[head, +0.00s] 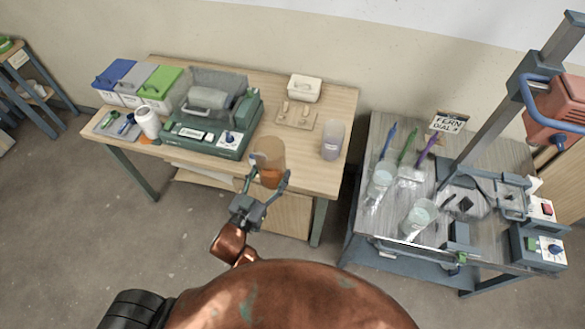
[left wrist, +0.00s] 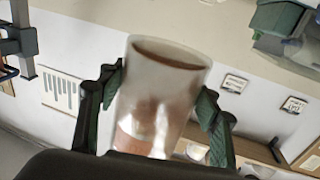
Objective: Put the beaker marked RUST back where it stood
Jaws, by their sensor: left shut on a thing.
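A clear beaker with orange-brown contents (head: 270,160) is held at the front edge of the wooden table (head: 225,160); I cannot read a mark on it. It fills the middle of the left wrist view (left wrist: 165,85), its mouth toward the top. My left gripper (head: 267,181) is shut on this beaker, one finger on each side, as the left wrist view also shows (left wrist: 158,95). I cannot tell whether its base touches the table. A second beaker with purple contents (head: 332,141) stands to its right. My right gripper is not in view.
A green machine (head: 210,130) stands left of the held beaker. A board with small pieces (head: 297,116) and a white box (head: 304,88) lie behind. Bare wood lies between the beakers. A grey side table (head: 390,220) with glass vessels and a drill stand is at right.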

